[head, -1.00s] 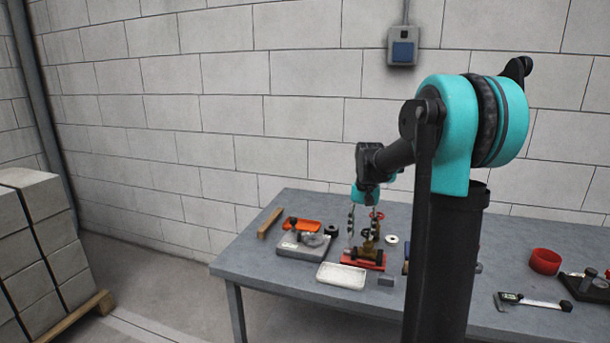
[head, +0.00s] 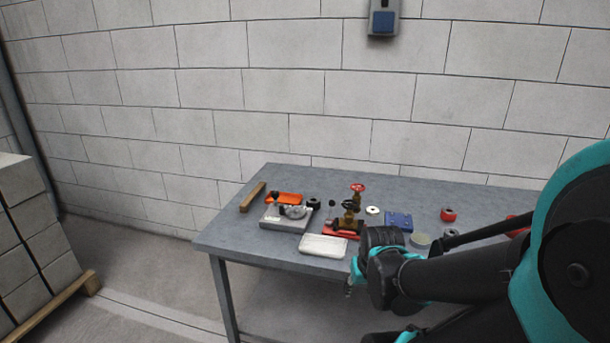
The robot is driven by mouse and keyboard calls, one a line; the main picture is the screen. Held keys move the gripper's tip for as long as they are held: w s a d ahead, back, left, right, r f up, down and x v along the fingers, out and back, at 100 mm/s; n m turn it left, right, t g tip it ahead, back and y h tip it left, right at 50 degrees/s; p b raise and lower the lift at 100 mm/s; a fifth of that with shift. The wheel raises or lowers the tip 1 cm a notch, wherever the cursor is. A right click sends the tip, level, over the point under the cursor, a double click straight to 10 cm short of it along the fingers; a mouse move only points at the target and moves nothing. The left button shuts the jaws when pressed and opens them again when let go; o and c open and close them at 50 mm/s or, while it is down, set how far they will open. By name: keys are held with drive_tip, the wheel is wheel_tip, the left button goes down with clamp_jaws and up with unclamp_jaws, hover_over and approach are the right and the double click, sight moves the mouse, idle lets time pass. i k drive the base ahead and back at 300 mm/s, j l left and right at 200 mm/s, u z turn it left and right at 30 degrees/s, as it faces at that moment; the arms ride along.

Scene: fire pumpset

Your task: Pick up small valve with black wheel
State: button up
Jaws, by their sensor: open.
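A brass valve assembly (head: 351,214) stands upright on a red base (head: 336,231) on the grey table. A red wheel (head: 357,188) tops it, and a small dark wheel shape, perhaps the black wheel, shows at its front; the small valve's outline is hard to tell apart at this size.
A white tray (head: 323,245) lies in front of the red base. A grey fixture (head: 285,216), an orange tray (head: 284,198) and a wooden block (head: 252,197) are at left. A blue box (head: 398,221), a white ring (head: 373,210) and red parts (head: 448,215) are at right.

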sight(349, 223)
drive_tip(key=l+u, duration=0.2)
drive_tip(key=l, duration=0.25)
drive_tip(key=k+l+u, duration=0.15)
drive_tip(key=l, duration=0.3)
drive_tip(key=k+l+u, duration=0.2)
drive_tip(key=l, duration=0.2)
drive_tip(key=k+l+u, duration=0.15)
drive_tip(key=l, duration=0.3)
drive_tip(key=k+l+u, duration=0.2)
drive_tip(key=l, duration=0.2)
drive_tip(key=i, duration=0.1)
